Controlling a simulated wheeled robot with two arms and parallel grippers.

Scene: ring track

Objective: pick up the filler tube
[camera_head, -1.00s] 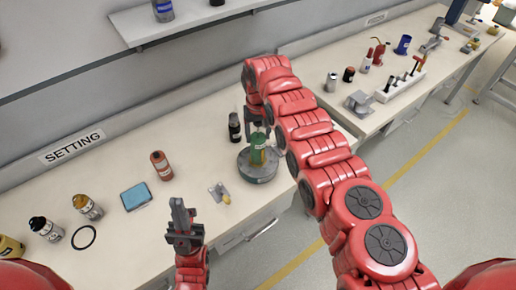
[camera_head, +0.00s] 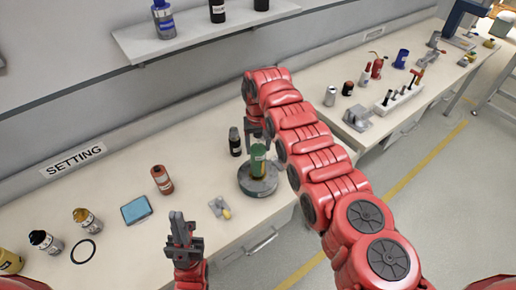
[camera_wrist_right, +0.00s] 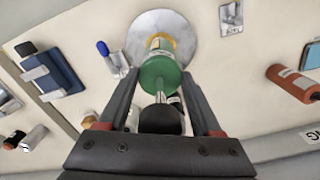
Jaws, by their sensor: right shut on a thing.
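The filler tube is a green upright cylinder (camera_head: 258,160) with a pale label, at the round grey plate (camera_head: 258,186) on the bench. In the right wrist view the green tube (camera_wrist_right: 160,74) shows a yellow end towards the plate (camera_wrist_right: 178,28) and a thin stem towards me. My right gripper (camera_head: 256,135) reaches it from above; in the wrist view its fingers (camera_wrist_right: 160,84) are on either side of the tube, shut on it. I cannot tell any gap between tube and plate. My left gripper (camera_head: 179,222) is empty above the bench's front edge; its finger gap is unclear.
A black bottle (camera_head: 235,142) stands close left of my right gripper. A wall shelf (camera_head: 205,32) with bottles is behind. Some bench surface between them is clear.

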